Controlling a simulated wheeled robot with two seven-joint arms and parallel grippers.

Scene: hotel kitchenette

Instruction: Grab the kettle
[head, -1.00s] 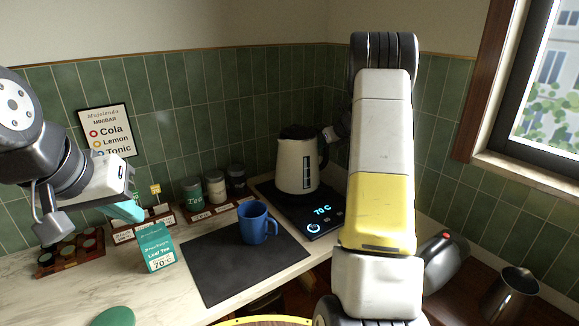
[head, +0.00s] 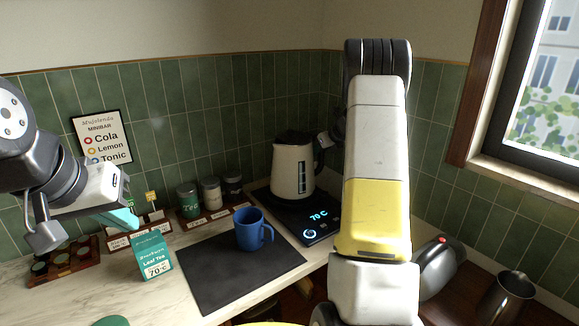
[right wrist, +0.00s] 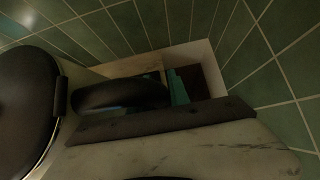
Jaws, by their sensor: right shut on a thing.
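The kettle (head: 291,168), cream with a black lid and a dark level window, stands upright on a black base (head: 316,224) whose display reads 70°C. In the right wrist view its dark lid (right wrist: 25,95) fills the left edge and its black handle (right wrist: 118,94) crosses the middle. My right gripper (head: 332,143) is shut on the handle at the kettle's right side. My forearm hides part of it. My left gripper (head: 85,222) hangs at the left, its fingers apart, far from the kettle, over the counter.
A blue mug (head: 249,230) stands on a dark mat (head: 225,282) in front of the kettle. A teal leaf tea box (head: 153,255) and several canisters (head: 210,192) stand to the left. The tiled wall is close behind. A steel jug (head: 507,296) is at right.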

